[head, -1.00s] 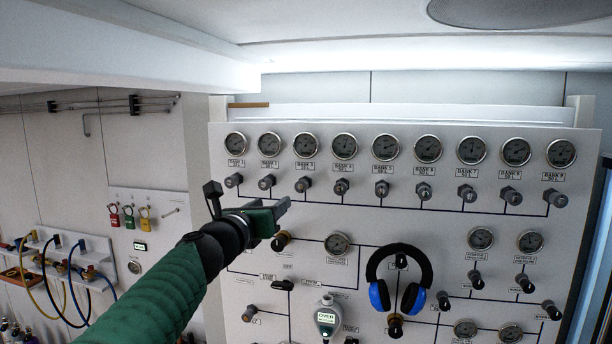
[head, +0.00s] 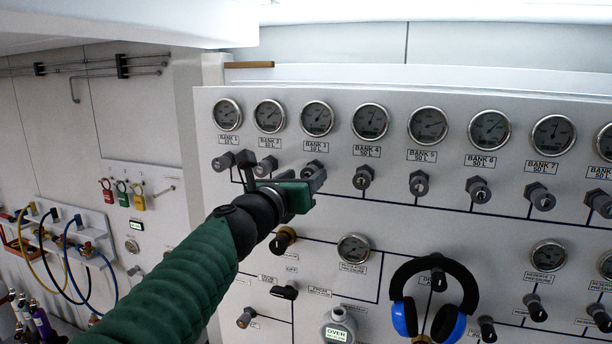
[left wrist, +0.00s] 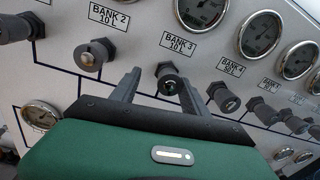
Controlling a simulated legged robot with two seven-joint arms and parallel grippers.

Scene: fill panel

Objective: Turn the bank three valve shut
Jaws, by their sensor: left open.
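The bank three valve is a dark grey knob under the BANK 3 label and gauge (head: 317,118) on the white panel. In the left wrist view the valve (left wrist: 168,80) shows between my two fingertips, a little beyond them. My left gripper (head: 314,178) is open in front of the valve and hides most of it in the head view. In the left wrist view the dark fingers of the left gripper (left wrist: 160,88) stand on either side of the knob; I cannot tell whether they touch it. My right gripper is not in view.
The bank 2 valve (head: 266,166) and bank 4 valve (head: 363,177) flank it closely. Blue and black headphones (head: 435,262) hang lower on the panel. More gauges and knobs fill the panel. Coloured hoses (head: 70,258) and padlocks (head: 122,194) are on the left wall.

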